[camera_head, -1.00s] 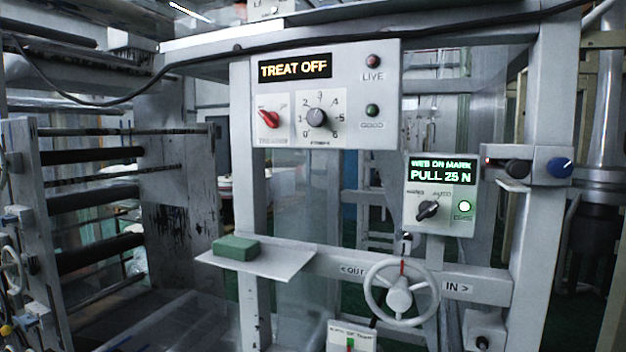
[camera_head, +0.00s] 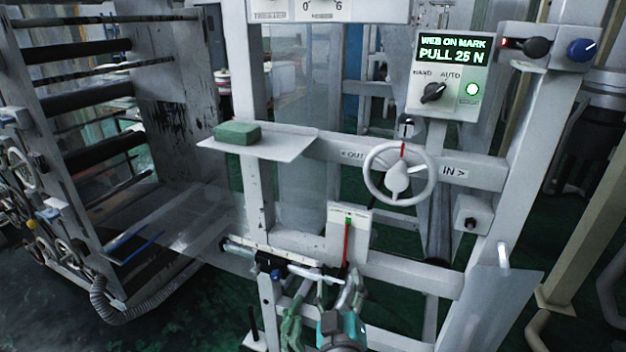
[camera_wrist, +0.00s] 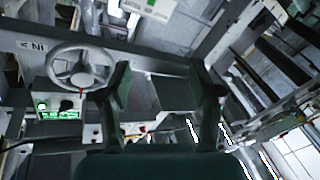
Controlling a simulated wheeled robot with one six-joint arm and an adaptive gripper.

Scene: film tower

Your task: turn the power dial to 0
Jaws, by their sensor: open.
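The power dial's knob is above the top edge of the head view. Only the bottom of its white scale plate (camera_head: 323,10) shows, with the marks 0 and 6. My gripper (camera_head: 322,292) is low in the head view, below the handwheel and well below the dial plate. In the wrist view my gripper's two dark fingers (camera_wrist: 168,80) stand wide apart, with nothing held between them. The wrist picture is upside down, and I cannot make out the dial there.
A handwheel (camera_head: 399,174) and a shelf (camera_head: 285,146) with a green block (camera_head: 237,133) stick out between my gripper and the dial plate. A display panel (camera_head: 448,76) reads PULL 25 N. A roller rack (camera_head: 75,150) stands at left.

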